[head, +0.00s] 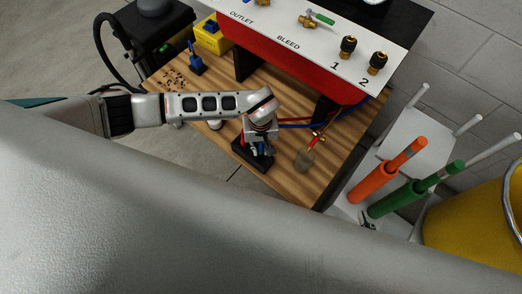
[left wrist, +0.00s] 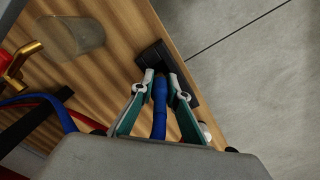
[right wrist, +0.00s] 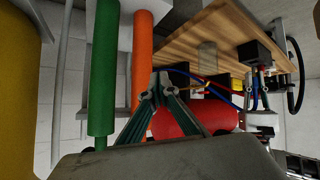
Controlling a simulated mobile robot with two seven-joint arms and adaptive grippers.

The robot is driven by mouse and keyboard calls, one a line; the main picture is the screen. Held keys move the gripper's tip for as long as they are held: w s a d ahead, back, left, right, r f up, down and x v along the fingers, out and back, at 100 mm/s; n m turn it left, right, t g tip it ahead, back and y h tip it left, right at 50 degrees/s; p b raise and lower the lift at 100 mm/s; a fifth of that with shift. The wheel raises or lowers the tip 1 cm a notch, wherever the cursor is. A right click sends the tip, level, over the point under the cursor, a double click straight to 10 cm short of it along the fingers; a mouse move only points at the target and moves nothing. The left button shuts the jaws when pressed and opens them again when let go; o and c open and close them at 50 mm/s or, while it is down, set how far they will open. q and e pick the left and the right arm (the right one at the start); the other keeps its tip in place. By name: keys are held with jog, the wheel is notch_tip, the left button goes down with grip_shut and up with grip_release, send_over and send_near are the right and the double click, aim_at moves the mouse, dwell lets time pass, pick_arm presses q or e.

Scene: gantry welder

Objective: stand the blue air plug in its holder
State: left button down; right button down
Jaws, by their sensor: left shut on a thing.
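The blue air plug (left wrist: 159,108) is between the fingers of my left gripper (left wrist: 161,80), which is shut on it. The plug's far end points at the black holder (left wrist: 152,54) near the table edge. The fingertips overlap the holder in the picture, so I cannot tell whether the plug's end is inside it. In the head view my left gripper (head: 260,144) is directly over the holder (head: 250,158) and hides most of the plug. My right gripper (right wrist: 162,82) looks shut and empty, apart from the table; it is not in the head view.
A red panel unit (head: 285,62) stands behind, with red and blue hoses on the wooden table (head: 310,188). A blue item (head: 196,62) and a yellow box (head: 211,38) are at the far left. Orange (head: 372,184) and green (head: 395,200) cylinders stand at the right.

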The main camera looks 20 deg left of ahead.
aim_at(261, 153)
pick_arm(q)
notch_tip(261, 153, down, 2)
jog(key=shift+s+f, duration=0.1)
jog(key=shift+s, duration=0.05)
jog(key=shift+f, duration=0.25)
jog(key=shift+r, duration=0.15)
jog(key=shift+f+b, duration=0.35)
jog(key=shift+f, duration=0.15)
pick_arm(e)
jog(key=shift+w+f, duration=0.1)
jog(key=shift+f, duration=0.15)
pick_arm(q)
jog(key=shift+f, duration=0.15)
pick_arm(e)
jog(key=shift+a, duration=0.1)
pick_arm(q)
jog(key=c, duration=2)
grip_release()
jog(key=shift+o, duration=0.2)
jog(key=shift+f, duration=0.1)
